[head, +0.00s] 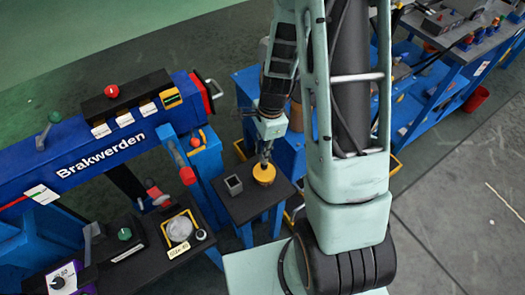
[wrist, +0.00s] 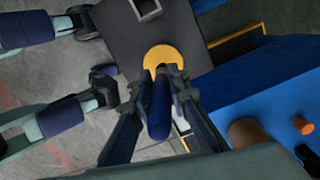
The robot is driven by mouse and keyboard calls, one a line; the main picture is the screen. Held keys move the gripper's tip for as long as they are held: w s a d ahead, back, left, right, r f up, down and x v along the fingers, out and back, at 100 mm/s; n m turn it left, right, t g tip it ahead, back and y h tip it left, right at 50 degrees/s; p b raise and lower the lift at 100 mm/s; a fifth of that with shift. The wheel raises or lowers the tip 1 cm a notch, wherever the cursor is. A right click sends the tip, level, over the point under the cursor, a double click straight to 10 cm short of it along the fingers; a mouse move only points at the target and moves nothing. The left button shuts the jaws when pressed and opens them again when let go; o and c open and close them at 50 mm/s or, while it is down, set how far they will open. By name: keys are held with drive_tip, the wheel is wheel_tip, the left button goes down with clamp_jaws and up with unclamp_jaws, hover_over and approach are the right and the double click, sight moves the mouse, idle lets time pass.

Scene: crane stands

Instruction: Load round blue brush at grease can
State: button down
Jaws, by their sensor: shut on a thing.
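My gripper (head: 265,157) points down over a small dark stand. In the wrist view my gripper (wrist: 160,80) is shut on the dark blue handle of the round brush (wrist: 159,108). The brush's far end points at the round yellow grease can (wrist: 160,55), which stands on the stand top. The grease can (head: 264,173) shows directly below my fingers in the head view. The brush's tip is hidden, so I cannot tell whether it touches the grease or is inside the can.
A small square open grey holder (head: 233,184) stands on the dark stand top (head: 247,206), left of the can. The blue "Brakwerden" machine (head: 100,160) is at left, with knobs and levers. Blue benches (head: 430,85) stand at the right. Bare floor (head: 460,200) lies at lower right.

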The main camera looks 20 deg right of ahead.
sight(263, 143)
drive_tip(key=shift+r+p, duration=1.6)
drive_tip(key=shift+r, duration=0.7)
